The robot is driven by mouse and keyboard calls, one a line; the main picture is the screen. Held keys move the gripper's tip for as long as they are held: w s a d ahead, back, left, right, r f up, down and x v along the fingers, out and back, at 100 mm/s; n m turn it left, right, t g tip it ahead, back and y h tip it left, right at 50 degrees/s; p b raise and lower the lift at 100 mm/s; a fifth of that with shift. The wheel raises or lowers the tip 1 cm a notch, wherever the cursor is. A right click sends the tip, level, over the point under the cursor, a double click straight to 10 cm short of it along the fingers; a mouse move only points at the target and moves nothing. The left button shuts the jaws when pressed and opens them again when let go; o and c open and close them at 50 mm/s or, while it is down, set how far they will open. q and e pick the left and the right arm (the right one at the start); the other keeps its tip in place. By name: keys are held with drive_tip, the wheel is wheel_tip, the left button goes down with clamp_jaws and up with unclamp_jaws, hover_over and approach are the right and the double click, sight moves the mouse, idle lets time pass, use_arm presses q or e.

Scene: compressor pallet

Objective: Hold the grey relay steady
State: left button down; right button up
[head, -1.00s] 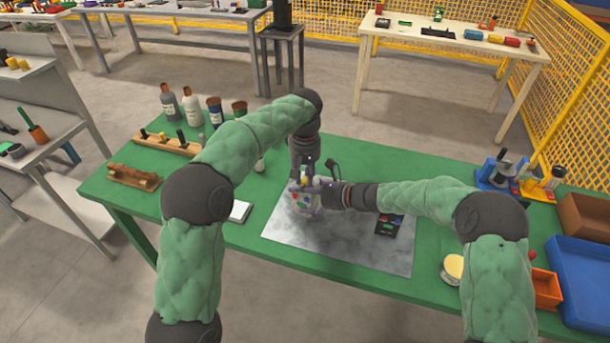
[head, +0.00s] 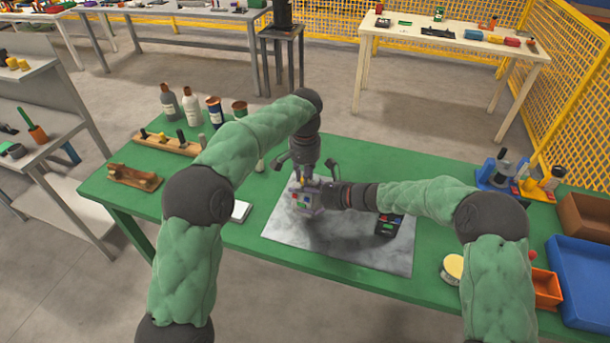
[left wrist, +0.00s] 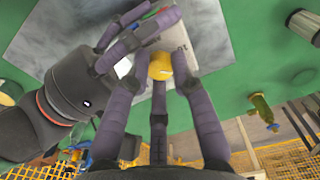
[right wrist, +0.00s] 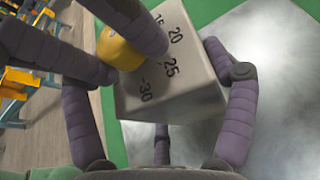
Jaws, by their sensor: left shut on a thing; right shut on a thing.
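The grey relay (head: 303,202) is a boxy grey block held above the metal-look mat. In the right wrist view its face (right wrist: 180,92) carries printed numbers 15 to 30 beside a yellow knob (right wrist: 118,48). My right gripper (head: 318,197) is shut on the relay, with purple fingers on both sides of the block. My left gripper (head: 303,180) comes down from above and is shut on the yellow knob, which also shows between its fingers in the left wrist view (left wrist: 160,66). The fingers partly hide the knob and relay.
The grey mat (head: 345,258) lies on the green table (head: 440,285). A black device (head: 388,224) stands on the mat to the right. A round tin (head: 453,268), orange bin (head: 546,290) and blue tray (head: 585,285) are at right. Bottles (head: 190,108) stand back left.

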use_arm(q)
drive_tip(key=shift+m, duration=0.3)
drive_tip(key=c, duration=1.1)
unclamp_jaws()
drive_tip(key=shift+o, duration=0.2)
drive_tip(key=shift+r, duration=0.1)
drive_tip(key=shift+r, duration=3.9)
